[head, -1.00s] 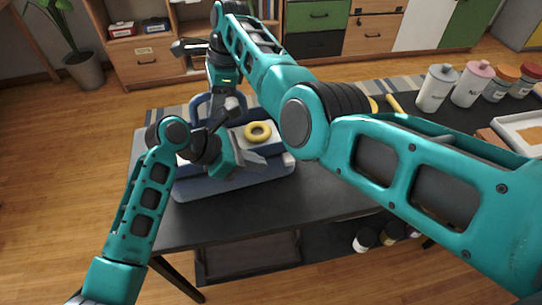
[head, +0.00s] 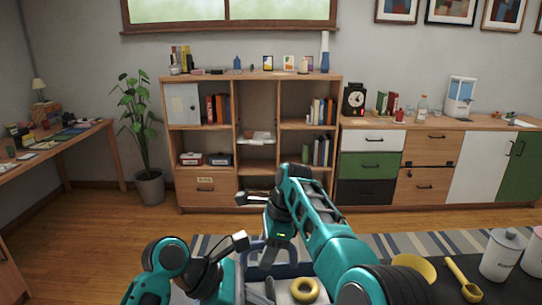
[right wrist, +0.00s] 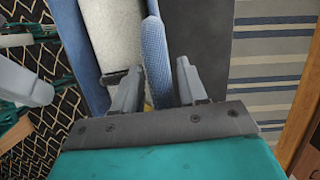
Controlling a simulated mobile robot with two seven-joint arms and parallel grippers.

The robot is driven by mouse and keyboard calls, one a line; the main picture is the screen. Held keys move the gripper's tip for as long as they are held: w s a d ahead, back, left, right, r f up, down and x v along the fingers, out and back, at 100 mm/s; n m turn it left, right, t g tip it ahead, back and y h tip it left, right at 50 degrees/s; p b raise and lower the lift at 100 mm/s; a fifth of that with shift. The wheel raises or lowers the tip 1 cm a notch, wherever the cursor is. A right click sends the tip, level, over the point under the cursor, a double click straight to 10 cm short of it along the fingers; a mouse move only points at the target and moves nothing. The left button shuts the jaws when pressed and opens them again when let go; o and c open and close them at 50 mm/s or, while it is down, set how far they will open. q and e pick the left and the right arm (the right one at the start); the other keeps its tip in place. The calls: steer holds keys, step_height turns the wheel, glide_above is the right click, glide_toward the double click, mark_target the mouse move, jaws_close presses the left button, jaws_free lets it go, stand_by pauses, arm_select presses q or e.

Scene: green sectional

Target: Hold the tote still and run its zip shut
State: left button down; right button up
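The blue tote (head: 297,269) with a pale inside shows only partly at the bottom of the head view, cut off by the frame and covered by my arms. In the right wrist view its blue textured edge (right wrist: 156,50) runs between the fingers of my right gripper (right wrist: 158,80). Those fingers stand apart, with a gap beside the edge. A small dark piece is by the left finger; I cannot tell whether it is the zip pull. My left gripper (head: 265,290) is low at the tote, its fingertips hidden. A yellow ring (head: 305,289) shows at the tote.
The dark table (head: 462,269) holds a yellow spoon (head: 462,280), a yellow dish (head: 414,268) and a white canister (head: 502,254) to the right. A striped rug (head: 400,243) lies behind it. Shelves and cabinets stand along the back wall, with open floor before them.

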steer(key=shift+o, duration=1.4)
